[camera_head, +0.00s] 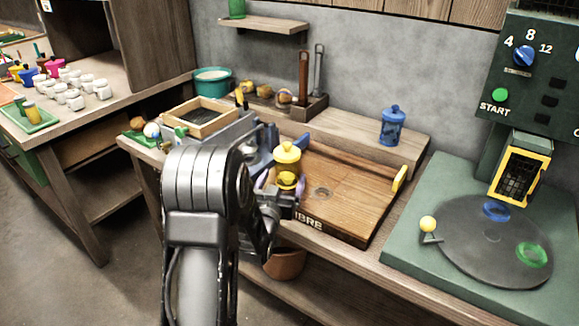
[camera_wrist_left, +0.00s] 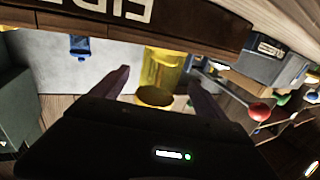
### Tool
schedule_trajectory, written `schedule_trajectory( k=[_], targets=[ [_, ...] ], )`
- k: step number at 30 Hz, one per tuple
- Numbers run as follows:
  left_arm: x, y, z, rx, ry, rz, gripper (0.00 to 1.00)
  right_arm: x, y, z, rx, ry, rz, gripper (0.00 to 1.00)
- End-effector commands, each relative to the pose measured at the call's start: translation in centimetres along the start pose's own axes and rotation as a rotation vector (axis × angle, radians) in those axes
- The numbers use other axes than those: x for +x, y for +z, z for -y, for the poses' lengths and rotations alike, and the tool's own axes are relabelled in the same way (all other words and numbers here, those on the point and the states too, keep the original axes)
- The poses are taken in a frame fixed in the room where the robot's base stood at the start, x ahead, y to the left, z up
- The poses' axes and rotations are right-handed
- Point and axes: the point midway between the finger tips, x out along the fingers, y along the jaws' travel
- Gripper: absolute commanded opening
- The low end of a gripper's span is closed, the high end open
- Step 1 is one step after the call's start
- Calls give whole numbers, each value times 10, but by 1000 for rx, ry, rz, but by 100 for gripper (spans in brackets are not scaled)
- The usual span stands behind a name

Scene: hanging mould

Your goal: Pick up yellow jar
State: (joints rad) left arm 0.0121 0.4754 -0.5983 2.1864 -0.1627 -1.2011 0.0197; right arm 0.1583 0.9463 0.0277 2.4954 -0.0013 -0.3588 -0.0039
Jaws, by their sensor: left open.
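The yellow jar (camera_head: 287,153) with a knobbed lid stands upright at the left side of the wooden board marked "IBRE". My left gripper (camera_head: 281,187) is at the jar, and its wrist and fingers cover part of the jar's lower body. In the left wrist view the yellow jar (camera_wrist_left: 166,70) shows between and beyond the two spread fingers of my left gripper (camera_wrist_left: 159,80). The fingers are open, with one on each side of it; I cannot tell whether either touches it. My right gripper is not in view.
The wooden board (camera_head: 345,190) is mostly bare. A blue jar (camera_head: 392,126) stands on the raised ledge behind it. A wooden-framed screen (camera_head: 200,117) is to the left. A green machine with a dark turntable (camera_head: 480,240) is at the right. A brown pot (camera_head: 285,263) sits below.

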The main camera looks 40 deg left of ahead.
Motion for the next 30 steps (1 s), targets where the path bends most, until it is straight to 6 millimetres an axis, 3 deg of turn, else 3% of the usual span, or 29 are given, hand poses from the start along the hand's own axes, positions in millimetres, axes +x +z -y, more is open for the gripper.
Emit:
schedule_trajectory(
  k=[6,14,24,30],
  targets=[
    [2,0,0,0,0,1,84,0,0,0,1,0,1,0],
    [25,1,0,0,1,2,84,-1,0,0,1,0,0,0],
    [28,1,0,0,0,2,84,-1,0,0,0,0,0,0],
    [52,2,1,2,0,2,84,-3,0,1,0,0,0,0]
  ],
)
